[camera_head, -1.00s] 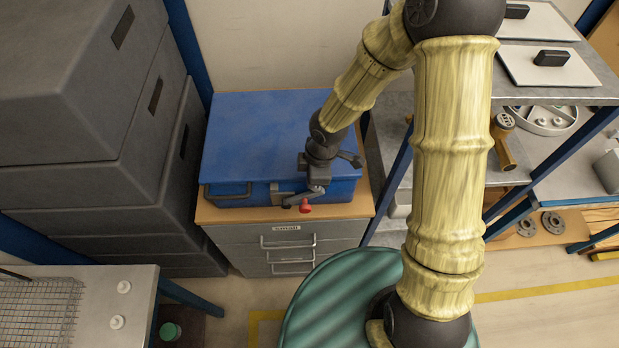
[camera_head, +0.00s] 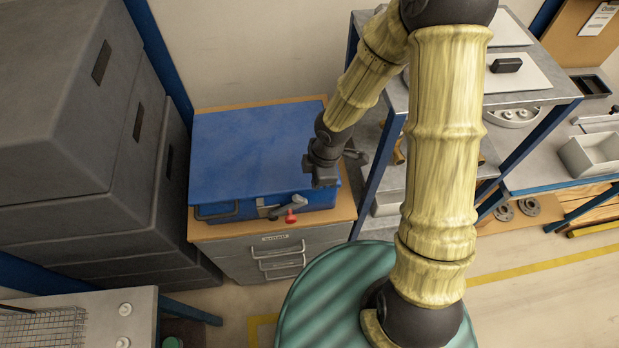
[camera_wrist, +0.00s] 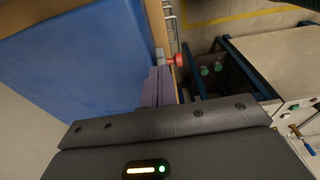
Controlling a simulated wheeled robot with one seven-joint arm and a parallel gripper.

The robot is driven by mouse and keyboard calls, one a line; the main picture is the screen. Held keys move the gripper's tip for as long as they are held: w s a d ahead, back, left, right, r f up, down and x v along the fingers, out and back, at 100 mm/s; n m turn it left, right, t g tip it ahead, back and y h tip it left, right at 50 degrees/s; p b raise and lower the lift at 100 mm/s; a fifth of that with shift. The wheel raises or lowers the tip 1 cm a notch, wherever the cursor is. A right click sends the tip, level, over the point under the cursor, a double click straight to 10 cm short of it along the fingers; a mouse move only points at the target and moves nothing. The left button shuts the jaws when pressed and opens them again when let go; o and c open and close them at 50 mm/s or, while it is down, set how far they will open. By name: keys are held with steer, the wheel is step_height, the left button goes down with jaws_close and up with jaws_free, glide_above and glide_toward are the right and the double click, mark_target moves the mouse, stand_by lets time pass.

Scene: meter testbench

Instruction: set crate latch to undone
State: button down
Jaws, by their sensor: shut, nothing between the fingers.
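A blue crate (camera_head: 250,150) with a closed lid sits on a wooden-topped drawer cabinet. Its latch (camera_head: 285,208) is on the front face, a grey lever with a red knob (camera_head: 291,217). The lever slants, and its exact setting is hard to tell. In the wrist view the red knob (camera_wrist: 180,60) shows just beyond the fingertips, and the blue crate (camera_wrist: 75,60) fills the left side. My gripper (camera_head: 324,180) is at the crate's front right, to the right of and above the latch, apart from the knob. Its fingers (camera_wrist: 160,78) are shut and empty.
The drawer cabinet (camera_head: 235,252) has metal handles below the latch. Dark grey stacked boxes (camera_head: 60,110) stand close on the left. A metal shelf unit (camera_head: 530,98) stands on the right. A wire basket (camera_head: 40,330) is at lower left.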

steer(key=shift+w+d+r+p, duration=0.1)
steer(key=shift+d+r+p, duration=0.4)
steer(key=shift+r, duration=0.35)
steer(key=shift+w, duration=0.1)
steer(key=s+d+r+m+t+b, duration=0.1)
steer(key=d+m+b, duration=0.4)
steer(key=m, duration=0.5)
steer(key=s+d+r+m+t+h+b, duration=0.1)
steer(key=s+d+r+m+b, duration=0.2)
steer(key=d+m+b, duration=0.2)
steer(key=d+m, duration=0.3)
steer(key=m, duration=0.2)
steer(key=shift+d+r+t+h, duration=0.25)
steer(key=shift+r+t+h, duration=0.05)
steer(key=shift+r+t, duration=0.1)
